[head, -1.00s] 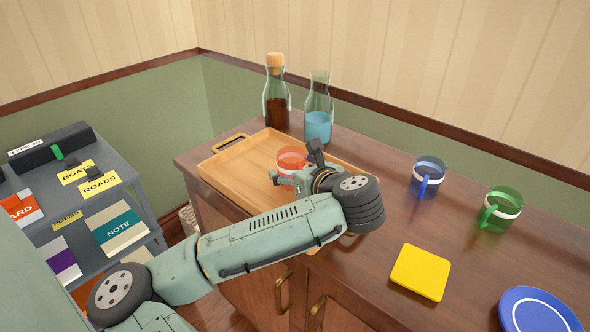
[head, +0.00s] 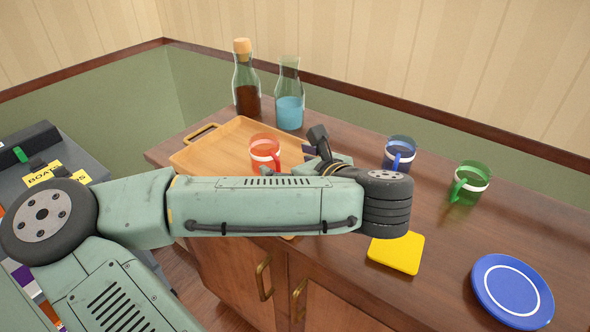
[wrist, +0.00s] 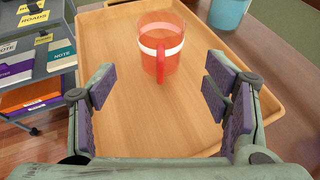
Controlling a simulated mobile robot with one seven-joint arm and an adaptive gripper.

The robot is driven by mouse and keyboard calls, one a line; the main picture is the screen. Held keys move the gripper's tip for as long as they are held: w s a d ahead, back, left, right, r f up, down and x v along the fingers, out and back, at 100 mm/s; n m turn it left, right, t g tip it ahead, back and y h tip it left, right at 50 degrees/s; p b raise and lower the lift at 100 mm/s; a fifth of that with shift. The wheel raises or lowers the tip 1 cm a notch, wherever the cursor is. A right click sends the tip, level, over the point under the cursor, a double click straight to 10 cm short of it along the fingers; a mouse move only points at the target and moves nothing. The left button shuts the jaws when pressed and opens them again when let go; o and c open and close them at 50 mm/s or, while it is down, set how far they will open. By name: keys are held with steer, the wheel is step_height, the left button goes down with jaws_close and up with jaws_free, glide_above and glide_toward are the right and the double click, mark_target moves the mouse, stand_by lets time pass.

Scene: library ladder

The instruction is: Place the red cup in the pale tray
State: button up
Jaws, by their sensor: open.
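The red cup (head: 265,151) with a white band stands upright inside the pale wooden tray (head: 213,142). In the wrist view the cup (wrist: 160,49) stands on the floor of the tray (wrist: 120,124), towards its far part, with its handle facing me. My gripper (wrist: 157,84) is open and empty, its purple pads spread apart on the near side of the cup, with a gap between them and it. In the head view my gripper (head: 290,160) is just right of the cup, and my arm hides the tray's near part.
A corked bottle (head: 246,85) and a blue-filled carafe (head: 290,100) stand behind the tray. A blue cup (head: 399,153), a green cup (head: 468,183), a yellow square (head: 397,252) and a blue plate (head: 512,291) lie to the right. A grey shelf cart (wrist: 35,66) stands left.

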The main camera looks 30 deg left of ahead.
steer(key=shift+b+v, duration=0.7)
steer(key=shift+v, duration=0.15)
